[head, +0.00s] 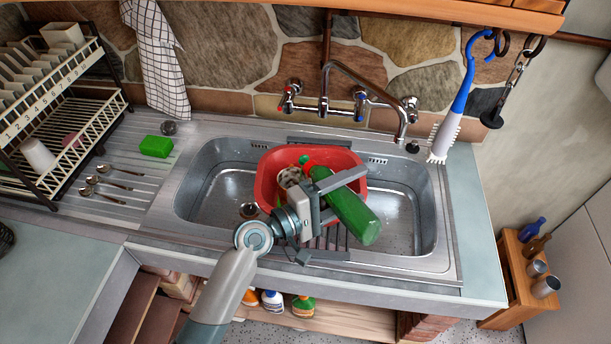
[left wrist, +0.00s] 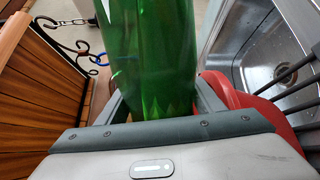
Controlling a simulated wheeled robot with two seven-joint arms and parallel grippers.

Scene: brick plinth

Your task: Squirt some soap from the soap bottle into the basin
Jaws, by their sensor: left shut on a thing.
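A green bottle (head: 350,212), which I take as the soap bottle, is held tilted above the red basin (head: 268,168). Its narrow top points to the upper left over the basin, and its broad end points to the lower right. My left gripper (head: 345,213) is shut on the bottle's body; the bottle (left wrist: 150,55) fills the space between the fingers in the left wrist view. The basin sits in the middle of the sink, partly hidden by my gripper and the bottle. Whether any soap is coming out cannot be told. My right gripper is not in view.
Inside the basin are a patterned cup (head: 290,177) and other partly hidden dishes. A tap (head: 400,125) reaches over the sink (head: 212,175) from behind. A brush (head: 445,137) hangs at the right. A green sponge (head: 156,146) and several spoons lie on the drainboard, beside a dish rack (head: 75,115).

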